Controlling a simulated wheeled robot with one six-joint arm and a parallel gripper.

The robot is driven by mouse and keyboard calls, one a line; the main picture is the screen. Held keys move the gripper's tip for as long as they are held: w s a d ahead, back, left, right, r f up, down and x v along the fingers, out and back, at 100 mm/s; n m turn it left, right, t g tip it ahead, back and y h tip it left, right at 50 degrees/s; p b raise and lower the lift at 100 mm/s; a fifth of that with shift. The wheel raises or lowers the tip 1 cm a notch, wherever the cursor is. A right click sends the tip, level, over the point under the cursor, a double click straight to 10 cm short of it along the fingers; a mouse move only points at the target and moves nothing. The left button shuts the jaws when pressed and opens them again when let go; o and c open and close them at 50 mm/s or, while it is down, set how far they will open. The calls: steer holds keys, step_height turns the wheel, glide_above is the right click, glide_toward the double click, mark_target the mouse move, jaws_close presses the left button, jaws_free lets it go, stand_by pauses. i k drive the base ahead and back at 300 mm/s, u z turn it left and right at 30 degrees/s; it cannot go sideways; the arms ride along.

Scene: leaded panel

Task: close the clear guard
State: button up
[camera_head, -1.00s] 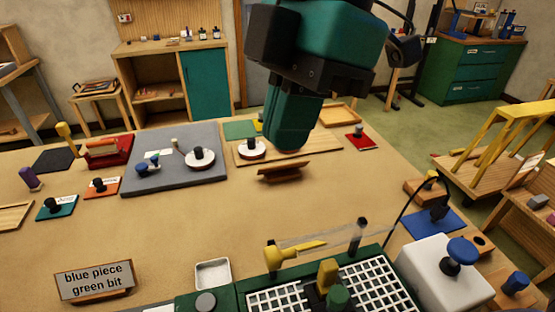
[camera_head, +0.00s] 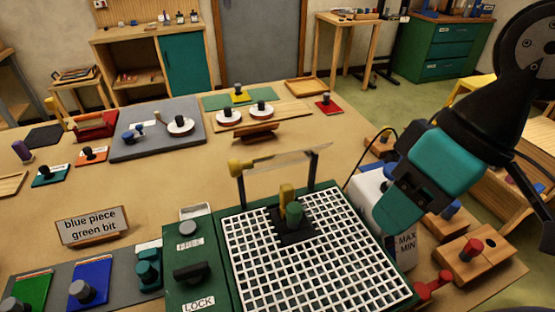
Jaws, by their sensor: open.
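The clear guard (camera_head: 283,160) is a see-through strip with a yellow knob (camera_head: 236,168) at its left end. It stands raised on dark posts at the back of the green grinder (camera_head: 205,240). The grinder's top is a white grid (camera_head: 290,265), uncovered in front of the guard. A green bit on a dark block (camera_head: 293,214) with a yellow part stands on the grid, just in front of the guard. My gripper (camera_head: 388,215) is right of the grid, pointing down and left, apart from the guard. It is open; its fingertips are seen edge-on, and nothing shows between them.
A white tank marked MAX MIN (camera_head: 405,250) stands partly behind my gripper. Wooden blocks with a red knob (camera_head: 470,248) are at the right. A sign (camera_head: 92,226) reads "blue piece green bit". FREE and LOCK labels mark the grinder's left side. The table middle is fairly clear.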

mark_target(236, 168)
steer(key=z, duration=1.05)
steer(key=k, duration=1.3)
steer(key=u, duration=1.55)
steer(key=i, duration=0.5)
